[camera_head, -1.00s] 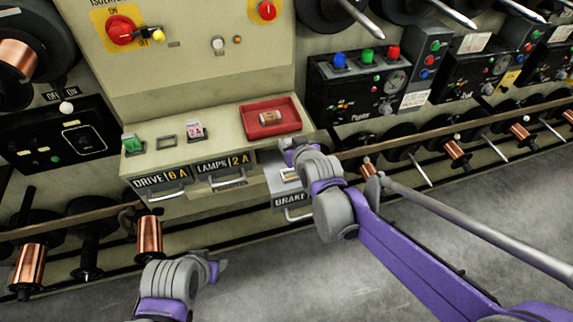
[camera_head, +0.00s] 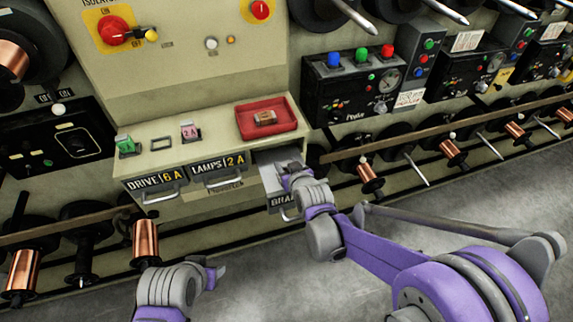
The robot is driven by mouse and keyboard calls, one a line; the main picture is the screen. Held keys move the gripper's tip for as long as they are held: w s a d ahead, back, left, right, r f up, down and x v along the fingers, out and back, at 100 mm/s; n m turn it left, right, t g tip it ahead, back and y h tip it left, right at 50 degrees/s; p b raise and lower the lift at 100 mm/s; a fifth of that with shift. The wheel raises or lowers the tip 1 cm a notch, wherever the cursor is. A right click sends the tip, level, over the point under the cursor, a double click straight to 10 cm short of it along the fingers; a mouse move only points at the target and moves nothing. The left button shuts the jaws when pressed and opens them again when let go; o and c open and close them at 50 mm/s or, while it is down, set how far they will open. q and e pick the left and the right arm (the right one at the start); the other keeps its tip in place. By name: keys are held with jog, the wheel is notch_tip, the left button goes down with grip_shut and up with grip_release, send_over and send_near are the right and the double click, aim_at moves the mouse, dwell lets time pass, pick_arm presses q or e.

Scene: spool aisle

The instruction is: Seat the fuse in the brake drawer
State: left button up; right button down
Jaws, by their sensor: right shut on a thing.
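The brake drawer (camera_head: 270,176) stands pulled out at the lower right of the cream cabinet. My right gripper (camera_head: 286,172) is over it, and my wrist covers part of its inside and its label. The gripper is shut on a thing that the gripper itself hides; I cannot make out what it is. A copper-coloured fuse (camera_head: 265,118) lies in the red tray (camera_head: 285,127) on the cabinet ledge. My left gripper (camera_head: 216,275) hangs low in front of the cabinet, away from the drawers; its fingers are too unclear to judge.
The drive drawer (camera_head: 155,184) and lamps drawer (camera_head: 219,168) are left of the brake drawer. Spools line both sides; the floor is clear.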

jog(key=shift+f, duration=0.2)
jog(key=shift+c, duration=1.6)
grip_release()
jog(key=shift+r, duration=0.1)
jog(key=shift+r, duration=0.1)
jog(key=shift+s+r, duration=0.15)
jog(key=shift+r, duration=0.05)
jog(key=p+v, duration=0.1)
jog(key=v, duration=1.1)
jog(key=s+d+f+m+g+h, duration=0.1)
jog(key=s+d+f+g+h, duration=0.1)
jog(key=s+d, duration=0.5)
jog(key=s+d+f+m+g+h, duration=0.1)
jog(key=s+d+g, duration=0.3)
jog(key=s, duration=0.9)
jog(key=d+f+m, duration=0.1)
jog(key=d, duration=0.2)
jog(key=shift+s+d+f+m+g+h, duration=0.2)
jog(key=shift+f+m+g+h, duration=0.1)
jog(key=shift+f+h, duration=0.1)
